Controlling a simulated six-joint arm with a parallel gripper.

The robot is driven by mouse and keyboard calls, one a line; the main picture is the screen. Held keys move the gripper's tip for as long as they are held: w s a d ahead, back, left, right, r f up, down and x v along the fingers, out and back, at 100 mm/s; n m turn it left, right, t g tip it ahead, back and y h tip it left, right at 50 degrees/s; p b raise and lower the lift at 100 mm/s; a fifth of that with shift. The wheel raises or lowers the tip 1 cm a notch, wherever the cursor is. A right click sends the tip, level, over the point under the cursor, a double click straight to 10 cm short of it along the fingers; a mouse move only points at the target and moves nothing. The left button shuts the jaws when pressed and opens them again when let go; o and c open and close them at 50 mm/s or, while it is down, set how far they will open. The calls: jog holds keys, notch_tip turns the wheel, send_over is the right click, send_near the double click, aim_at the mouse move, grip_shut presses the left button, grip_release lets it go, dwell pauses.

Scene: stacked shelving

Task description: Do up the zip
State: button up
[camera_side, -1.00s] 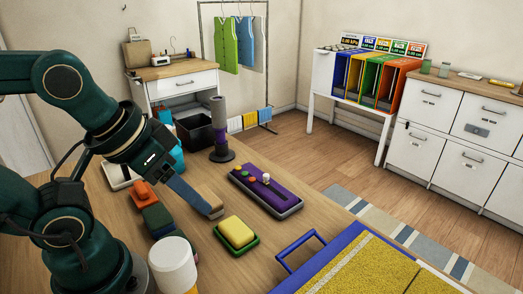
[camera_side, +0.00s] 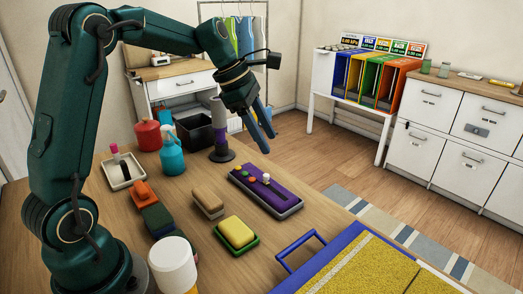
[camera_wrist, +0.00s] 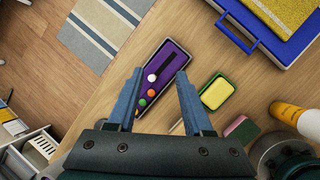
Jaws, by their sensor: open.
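A purple panel (camera_side: 258,187) in a grey frame lies on the table. It has a dark straight slot, a white knob (camera_side: 266,177) and several small coloured buttons. It also shows in the wrist view (camera_wrist: 178,58), with the white knob (camera_wrist: 152,77) there too. I cannot make out zip teeth on it. My gripper (camera_side: 267,137) is open and empty, raised above the panel's far side, fingers pointing down. In the wrist view my gripper (camera_wrist: 160,74) has its two fingers apart, with the panel between and beyond them. Nothing is between the fingertips.
A wooden-topped block (camera_side: 208,203) and a yellow sponge on a green tray (camera_side: 252,241) lie left of and in front of the panel. A blue case (camera_side: 300,281) stands at the front right. A dark post (camera_side: 220,152) stands behind. Vests (camera_side: 259,42) hang at the back.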

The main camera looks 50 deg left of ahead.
jog(key=n+g, duration=0.1)
jog(key=n, duration=0.1)
send_over(266, 175)
jog(key=s+a, duration=0.2)
jog(key=shift+h, duration=0.3)
notch_tip(266, 175, down, 6)
jog(key=shift+f, duration=0.25)
jog(key=shift+w+f, duration=0.1)
jog(key=shift+f, duration=0.2)
jog(key=shift+x, duration=2.15)
grip_shut()
